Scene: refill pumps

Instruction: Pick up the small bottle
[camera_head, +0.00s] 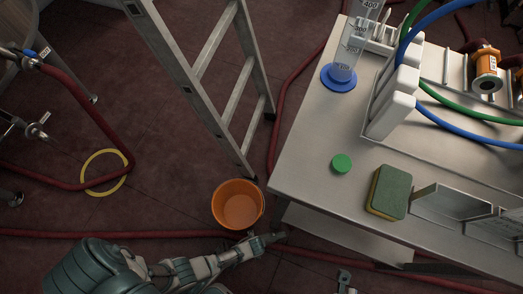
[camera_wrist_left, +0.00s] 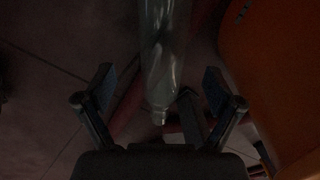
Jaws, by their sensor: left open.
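My left gripper (camera_head: 268,240) reaches in from the lower left, low beside the orange bucket and the table's near left corner. In the left wrist view the left gripper (camera_wrist_left: 160,95) has its two fingers spread wide. A pale, glossy, bottle-shaped thing (camera_wrist_left: 163,50) with a narrow end shows between and beyond the fingers. The view is dark, and I cannot tell for sure that it is the small bottle or how far away it is. No small bottle is clear in the head view. My right gripper is not in view.
The orange bucket (camera_head: 239,208) stands on the floor beside the ladder (camera_head: 205,85). Red hoses (camera_head: 110,234) cross the floor. The table (camera_head: 300,180) carries a green round cap (camera_head: 341,163), a sponge (camera_head: 388,192) and a graduated cylinder (camera_head: 345,62). The bucket also shows in the wrist view (camera_wrist_left: 275,70).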

